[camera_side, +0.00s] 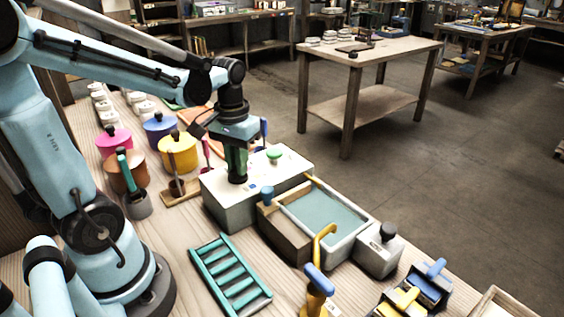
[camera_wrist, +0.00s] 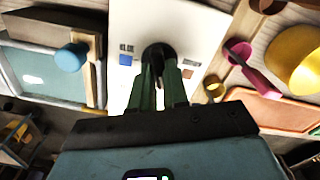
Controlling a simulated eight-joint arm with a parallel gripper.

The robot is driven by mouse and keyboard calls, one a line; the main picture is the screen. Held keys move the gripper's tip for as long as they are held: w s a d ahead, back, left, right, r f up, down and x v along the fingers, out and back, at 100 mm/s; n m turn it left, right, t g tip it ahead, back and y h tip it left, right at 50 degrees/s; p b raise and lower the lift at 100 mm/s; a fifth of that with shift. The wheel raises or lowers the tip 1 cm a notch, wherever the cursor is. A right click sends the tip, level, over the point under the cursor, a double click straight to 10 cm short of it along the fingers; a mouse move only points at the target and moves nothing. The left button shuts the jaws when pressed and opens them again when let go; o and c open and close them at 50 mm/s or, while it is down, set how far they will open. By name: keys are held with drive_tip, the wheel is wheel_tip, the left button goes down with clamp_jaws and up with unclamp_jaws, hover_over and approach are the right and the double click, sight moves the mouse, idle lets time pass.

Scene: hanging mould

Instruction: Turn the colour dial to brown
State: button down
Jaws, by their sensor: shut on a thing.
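The colour dial (camera_wrist: 158,50) is a dark round knob on the white top of a box (camera_side: 230,208). In the wrist view a blue swatch (camera_wrist: 126,60) with small lettering lies to its left. A small brown-orange swatch (camera_wrist: 187,74) lies to its lower right. My gripper (camera_wrist: 159,72) has its green fingers on either side of the dial and is shut on it. In the side view my gripper (camera_side: 237,178) points down at the box top and hides the dial. I cannot tell which colour the dial points to.
A green button (camera_side: 274,155) is on the same box. A basin of pale liquid (camera_side: 325,213) with a blue-capped knob (camera_side: 267,192) stands close by. Yellow (camera_side: 178,152), blue and pink lidded pots stand to the left. A teal rack (camera_side: 230,274) lies in front.

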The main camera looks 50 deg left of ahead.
drive_tip(key=shift+n, duration=0.4)
drive_tip(key=n, duration=0.4)
drive_tip(key=shift+n, duration=0.3)
drive_tip(key=shift+a+n, duration=0.1)
drive_tip(key=shift+n, duration=2.2)
drive_tip(key=c, duration=1.1)
unclamp_jaws()
drive_tip(key=shift+r, duration=0.15)
wheel_tip(320, 180, up, 12)
drive_tip(key=shift+s+f, duration=0.1)
